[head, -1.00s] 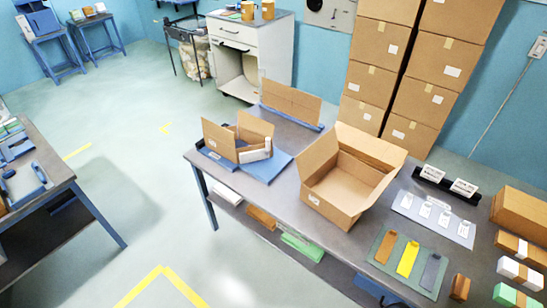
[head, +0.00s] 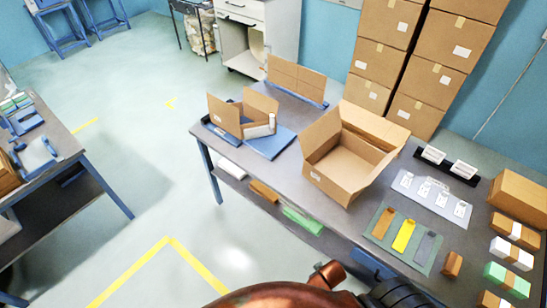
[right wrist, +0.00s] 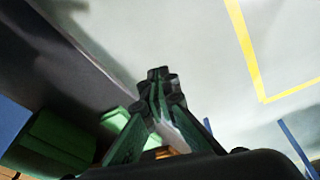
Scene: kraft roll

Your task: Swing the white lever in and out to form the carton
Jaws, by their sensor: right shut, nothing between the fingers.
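The forming station has a blue base (head: 272,144) near the left end of the long grey table in the head view. A brown, partly folded carton (head: 224,114) stands on it with its panels raised. The white lever (head: 258,131) lies low against the carton's right front side. My right gripper (right wrist: 160,78) is shut and empty in the right wrist view, over the floor beside a table edge and away from the station. Its fingertips do not show in the head view, where my copper-coloured arm enters at the bottom. My left gripper is not in view.
A large open box (head: 347,155) stands right of the station. A panel (head: 296,78) stands upright behind it. Coloured samples (head: 403,236), a tag sheet (head: 431,198) and small cartons fill the table's right side. Green rolls (right wrist: 54,140) show beside my right gripper.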

